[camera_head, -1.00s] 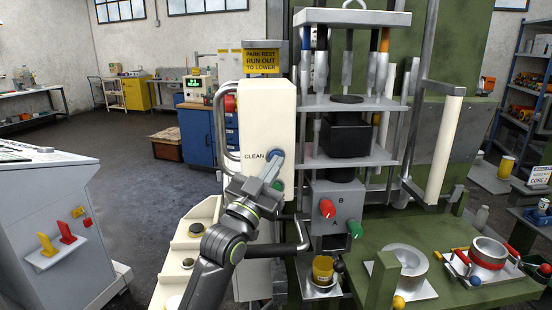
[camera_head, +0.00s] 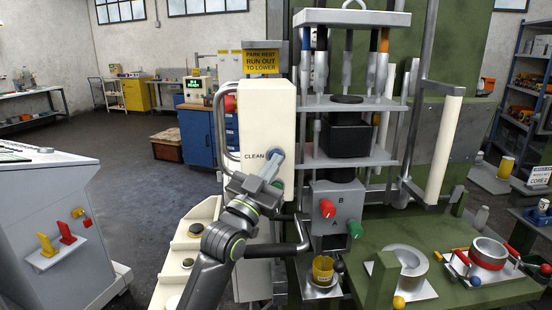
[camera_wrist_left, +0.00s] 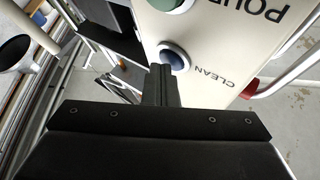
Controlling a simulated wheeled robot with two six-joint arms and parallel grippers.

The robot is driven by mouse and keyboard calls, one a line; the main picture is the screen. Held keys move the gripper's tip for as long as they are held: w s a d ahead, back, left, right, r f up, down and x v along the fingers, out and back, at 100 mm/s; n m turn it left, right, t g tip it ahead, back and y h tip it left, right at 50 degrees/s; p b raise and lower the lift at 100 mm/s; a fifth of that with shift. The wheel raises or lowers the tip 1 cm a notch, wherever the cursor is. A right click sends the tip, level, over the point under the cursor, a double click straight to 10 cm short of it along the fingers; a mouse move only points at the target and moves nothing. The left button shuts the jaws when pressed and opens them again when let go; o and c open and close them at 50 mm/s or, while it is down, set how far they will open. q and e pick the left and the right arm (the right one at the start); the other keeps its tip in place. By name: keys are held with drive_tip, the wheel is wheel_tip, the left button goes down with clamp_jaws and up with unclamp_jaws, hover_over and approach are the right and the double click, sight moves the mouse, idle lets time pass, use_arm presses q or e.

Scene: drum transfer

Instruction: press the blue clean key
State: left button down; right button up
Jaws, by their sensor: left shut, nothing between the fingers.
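The blue clean key (camera_head: 276,154) is a round button on the front of a cream control box (camera_head: 268,112), beside the printed word CLEAN. In the left wrist view the blue key (camera_wrist_left: 174,58) shows in a pale ring just beyond my fingertips. My left gripper (camera_head: 272,168) is shut and empty, its tips right at the lower edge of the key. In the left wrist view the closed fingers (camera_wrist_left: 161,72) overlap the key's near edge; I cannot tell whether they touch it. My right gripper is not in view.
A green key (camera_wrist_left: 170,4) sits near the word POUR on the same box. A red knob (camera_head: 327,208) and a green knob (camera_head: 355,229) are to the right. A bent handle (camera_head: 300,240) crosses below. A yellow cup (camera_head: 323,269) stands right of my arm.

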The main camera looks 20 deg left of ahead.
use_arm(q)
drive_tip(key=shift+s+d, duration=0.1)
drive_tip(key=shift+s, duration=0.05)
drive_tip(key=shift+s+d, duration=0.25)
drive_tip(key=shift+s, duration=0.35)
drive_tip(key=s, duration=0.1)
drive_tip(key=s+d, duration=0.1)
drive_tip(key=s, duration=0.1)
drive_tip(key=s+d, duration=0.1)
drive_tip(key=shift+s, duration=0.25)
idle(0.3)
drive_tip(key=shift+f, duration=0.1)
